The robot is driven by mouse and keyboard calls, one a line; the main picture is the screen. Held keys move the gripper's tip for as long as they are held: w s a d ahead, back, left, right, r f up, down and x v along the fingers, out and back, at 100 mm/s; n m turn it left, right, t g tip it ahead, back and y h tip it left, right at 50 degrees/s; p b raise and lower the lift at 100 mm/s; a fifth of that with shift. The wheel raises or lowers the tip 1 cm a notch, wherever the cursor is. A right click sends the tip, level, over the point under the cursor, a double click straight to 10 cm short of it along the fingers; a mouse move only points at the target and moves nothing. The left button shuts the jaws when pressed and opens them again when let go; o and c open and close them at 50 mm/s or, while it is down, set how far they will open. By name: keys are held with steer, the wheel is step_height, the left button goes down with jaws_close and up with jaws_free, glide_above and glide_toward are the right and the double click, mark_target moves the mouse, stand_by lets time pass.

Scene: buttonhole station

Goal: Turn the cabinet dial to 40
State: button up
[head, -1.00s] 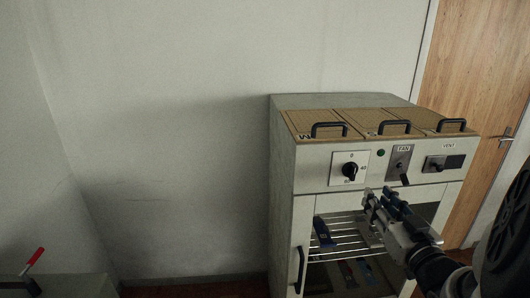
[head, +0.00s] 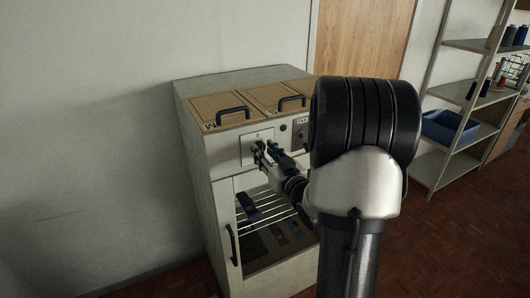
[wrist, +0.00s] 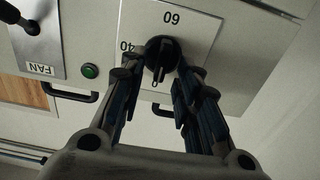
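The cabinet (head: 195,150) stands against the wall in the head view. Its dial plate (head: 250,152) is on the upper front. In the wrist view, which is upside down, the black dial knob (wrist: 161,50) sits on the pale plate (wrist: 200,30). The number 60 shows above the knob and 40 to its left. The knob's white-marked grip points down in that view, away from 60. My gripper (wrist: 158,72) is open, with one fingertip on each side of the knob's lower part; I cannot tell if either touches. In the head view my gripper (head: 264,152) largely hides the knob.
A green button (wrist: 90,71) and the FAN switch plate (wrist: 40,45) are left of the dial in the wrist view. Black handles (head: 232,112) stick up on the cabinet top. Below is an open compartment with a wire rack (head: 265,212). Shelving (head: 465,90) stands at right.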

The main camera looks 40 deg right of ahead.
steer(key=shift+w, duration=0.3)
steer(key=shift+c, duration=0.6)
jaws_close()
